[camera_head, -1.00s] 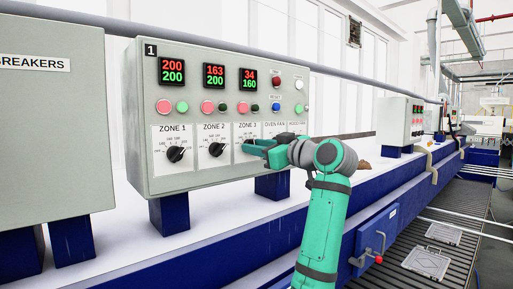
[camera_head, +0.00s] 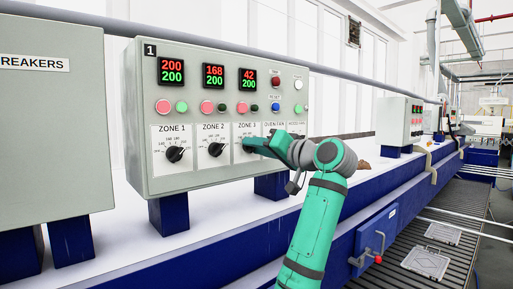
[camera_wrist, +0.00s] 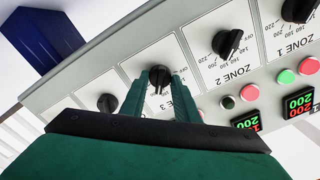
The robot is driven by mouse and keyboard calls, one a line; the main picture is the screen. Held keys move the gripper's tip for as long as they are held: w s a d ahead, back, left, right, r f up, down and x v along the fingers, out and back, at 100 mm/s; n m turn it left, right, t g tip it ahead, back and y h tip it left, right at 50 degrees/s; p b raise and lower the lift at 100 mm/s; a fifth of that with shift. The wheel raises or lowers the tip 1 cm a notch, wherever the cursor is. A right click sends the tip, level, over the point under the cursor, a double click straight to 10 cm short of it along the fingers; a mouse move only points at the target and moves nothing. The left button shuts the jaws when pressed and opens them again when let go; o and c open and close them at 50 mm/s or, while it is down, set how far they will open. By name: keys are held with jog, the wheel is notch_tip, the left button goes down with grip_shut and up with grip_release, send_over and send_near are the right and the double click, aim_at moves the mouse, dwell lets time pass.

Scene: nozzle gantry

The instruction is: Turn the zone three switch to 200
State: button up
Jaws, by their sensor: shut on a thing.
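The zone three switch is a black rotary knob on a white dial plate, largely hidden by my gripper in the head view. It shows clearly in the wrist view, where the zone three switch (camera_wrist: 159,75) sits between my fingertips. My gripper (camera_wrist: 158,82) is shut on it, with one green finger along each side. My gripper (camera_head: 252,144) also shows in the head view, against the panel under the zone three display. That display (camera_head: 248,80) reads red 42 over green 200.
The zone two knob (camera_head: 216,149) and zone one knob (camera_head: 175,154) stand to the left on the control panel (camera_head: 136,160). Indicator lamps and buttons sit above the dials. The breakers box (camera_head: 50,130) stands further left, and a blue rail runs below the panel.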

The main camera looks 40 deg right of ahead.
jog(key=shift+f+m, duration=0.15)
jog(key=shift+m, duration=0.45)
jog(key=o, duration=1)
jog(key=shift+o, duration=0.2)
jog(key=shift+s, duration=0.1)
jog(key=s, duration=1)
jog(key=shift+s+d, duration=0.35)
jog(key=shift+d, duration=0.1)
